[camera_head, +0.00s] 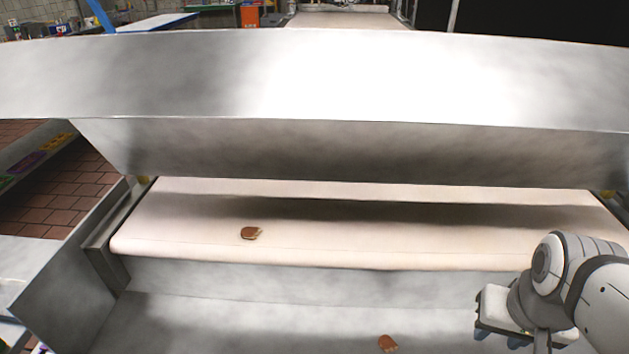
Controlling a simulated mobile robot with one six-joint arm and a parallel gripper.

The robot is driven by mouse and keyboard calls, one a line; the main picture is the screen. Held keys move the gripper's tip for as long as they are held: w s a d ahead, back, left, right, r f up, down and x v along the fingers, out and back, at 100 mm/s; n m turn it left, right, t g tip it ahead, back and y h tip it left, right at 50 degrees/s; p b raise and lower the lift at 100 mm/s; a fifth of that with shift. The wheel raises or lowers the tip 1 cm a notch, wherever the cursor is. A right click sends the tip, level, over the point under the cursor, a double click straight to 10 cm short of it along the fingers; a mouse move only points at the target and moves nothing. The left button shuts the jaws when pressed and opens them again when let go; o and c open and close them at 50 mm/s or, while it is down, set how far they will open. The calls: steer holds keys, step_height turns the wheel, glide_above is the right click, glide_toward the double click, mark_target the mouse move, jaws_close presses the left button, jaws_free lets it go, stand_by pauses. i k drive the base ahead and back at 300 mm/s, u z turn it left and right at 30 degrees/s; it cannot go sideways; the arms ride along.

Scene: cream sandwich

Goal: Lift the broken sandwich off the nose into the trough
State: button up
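A brown broken sandwich piece (250,233) lies flat on the cream belt (360,241), left of the middle and a little behind the rounded front nose. Its right edge looks jagged, with a paler part showing. A second, smaller brown piece (388,343) lies in the grey metal trough (250,312) below the nose, at the bottom edge of the picture. My gripper (497,334) is at the lower right over the trough, well to the right of both pieces and touching neither. It points down, and its fingers are too small and partly hidden to tell their opening.
A wide metal hood (320,85) spans the belt just behind the sandwich and limits the height there. Metal side walls (95,245) close the left end. A red-brown tiled floor (65,185) lies beyond. The belt right of the sandwich is bare.

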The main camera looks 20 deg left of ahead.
mark_target(249, 233)
steer(key=z, duration=0.1)
steer(key=k, duration=1.65)
steer(key=u, duration=0.7)
steer(key=i, duration=1.65)
steer(key=u, duration=0.05)
